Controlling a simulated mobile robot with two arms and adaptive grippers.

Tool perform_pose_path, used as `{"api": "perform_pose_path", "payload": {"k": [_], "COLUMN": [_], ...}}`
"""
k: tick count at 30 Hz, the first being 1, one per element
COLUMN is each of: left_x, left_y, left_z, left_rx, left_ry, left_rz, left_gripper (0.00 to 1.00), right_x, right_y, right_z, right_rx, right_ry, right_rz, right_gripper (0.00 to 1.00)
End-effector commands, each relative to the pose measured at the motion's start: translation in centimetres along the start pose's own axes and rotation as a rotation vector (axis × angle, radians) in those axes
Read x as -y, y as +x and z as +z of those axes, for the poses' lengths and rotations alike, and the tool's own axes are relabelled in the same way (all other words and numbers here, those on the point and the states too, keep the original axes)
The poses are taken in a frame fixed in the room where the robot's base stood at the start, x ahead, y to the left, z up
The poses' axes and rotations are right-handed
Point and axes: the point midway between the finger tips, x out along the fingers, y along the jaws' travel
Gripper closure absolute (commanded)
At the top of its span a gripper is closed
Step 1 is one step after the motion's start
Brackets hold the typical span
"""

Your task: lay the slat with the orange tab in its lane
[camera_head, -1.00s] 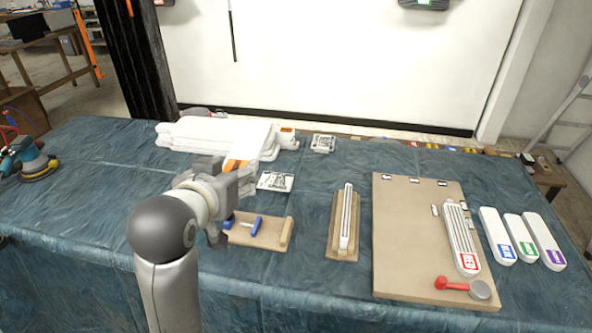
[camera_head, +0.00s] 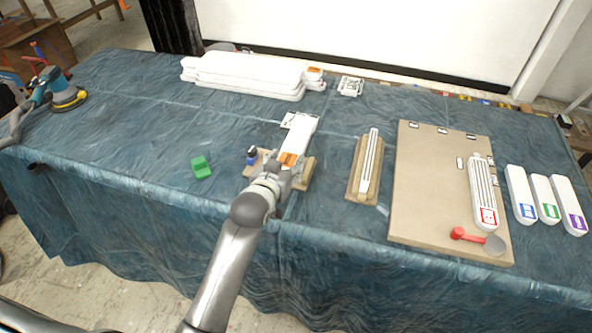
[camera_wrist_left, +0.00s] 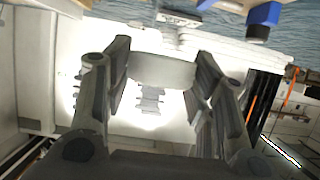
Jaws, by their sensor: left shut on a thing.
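The slat with the orange tab, a white slat (camera_head: 302,132), shows in the head view with its orange tab (camera_head: 288,159) at the near end. My left gripper (camera_head: 284,170) is shut on the slat at that tab end, and the slat points away from me. It is above a small wooden stand (camera_head: 308,178), which the gripper partly hides. In the left wrist view a pale piece (camera_wrist_left: 163,70) spans between the two fingers. The tan board (camera_head: 425,180) lies to the right, carrying a grooved white piece with a red label (camera_head: 484,190). My right gripper is out of view.
White slats with blue (camera_head: 520,190), green (camera_head: 545,195) and purple (camera_head: 568,195) labels lie right of the board. A wooden block with a grooved strip (camera_head: 366,165) stands between gripper and board. A red-handled tool (camera_head: 475,238) lies on the board's near edge. White stacked slabs (camera_head: 245,72) lie behind.

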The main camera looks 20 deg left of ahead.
Motion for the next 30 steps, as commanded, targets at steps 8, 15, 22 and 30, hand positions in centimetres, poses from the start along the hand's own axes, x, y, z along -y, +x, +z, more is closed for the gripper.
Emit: {"api": "perform_pose_path", "payload": {"k": [8,15,22,30], "left_x": [0.0,0.0,0.0,0.0], "left_y": [0.1,1.5,2.5,3.6], "left_z": [0.2,3.6,6.0,8.5], "left_rx": [-0.001,0.001,0.002,-0.001], "left_ry": [0.000,0.000,0.000,0.000], "left_rz": [0.000,0.000,0.000,0.000], "left_gripper": [0.76,0.76,0.76,0.76], "right_x": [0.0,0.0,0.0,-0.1], "right_y": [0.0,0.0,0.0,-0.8], "right_z": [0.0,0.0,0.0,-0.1], "right_rx": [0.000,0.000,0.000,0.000], "right_ry": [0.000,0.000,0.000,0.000], "right_rz": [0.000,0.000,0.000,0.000], "right_gripper": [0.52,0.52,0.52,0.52]}}
